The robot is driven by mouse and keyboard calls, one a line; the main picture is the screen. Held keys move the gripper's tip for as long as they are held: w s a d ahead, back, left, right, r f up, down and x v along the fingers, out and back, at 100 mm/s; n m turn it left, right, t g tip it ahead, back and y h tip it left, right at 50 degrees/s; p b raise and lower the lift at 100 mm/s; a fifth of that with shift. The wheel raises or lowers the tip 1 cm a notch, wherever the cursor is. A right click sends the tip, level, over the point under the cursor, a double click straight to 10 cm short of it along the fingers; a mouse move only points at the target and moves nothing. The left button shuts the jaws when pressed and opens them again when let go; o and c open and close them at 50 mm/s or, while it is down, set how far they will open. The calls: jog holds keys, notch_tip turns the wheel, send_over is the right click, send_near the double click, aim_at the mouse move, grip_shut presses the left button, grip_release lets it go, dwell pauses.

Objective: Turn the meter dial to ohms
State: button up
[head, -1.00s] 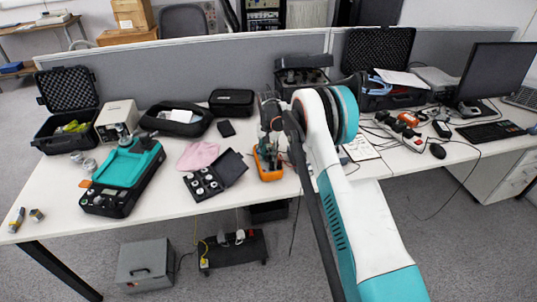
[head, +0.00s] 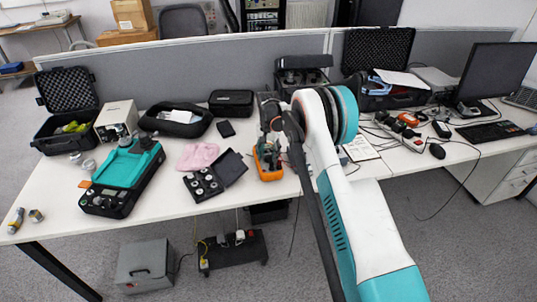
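The orange meter (head: 265,174) lies on the white table, just left of my arm in the head view. Its dial is hidden or too small to make out, so I cannot read its setting. My gripper (head: 267,150) points down over the meter's upper part and covers some of its face. I cannot tell whether its fingers touch the dial, or whether they are open or shut.
A black case of weights (head: 206,183) lies open left of the meter, with a pink cloth (head: 198,155) behind it. A teal-and-black device (head: 122,176) stands farther left. A power strip (head: 401,130) and cables lie to the right.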

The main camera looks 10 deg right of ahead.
aim_at(269, 155)
notch_tip(269, 155, up, 12)
dwell(0.7)
jog(key=s+r+n+t, duration=0.4)
jog(key=s+r, duration=1.8)
jog(key=s+f+n+t, duration=0.1)
jog(key=s+f+n, duration=0.1)
jog(key=s, duration=1)
jog(key=s+f+n+t, duration=0.2)
jog(key=s, duration=1.1)
jog(key=shift+s+a+f, duration=0.15)
jog(key=shift+s, duration=0.05)
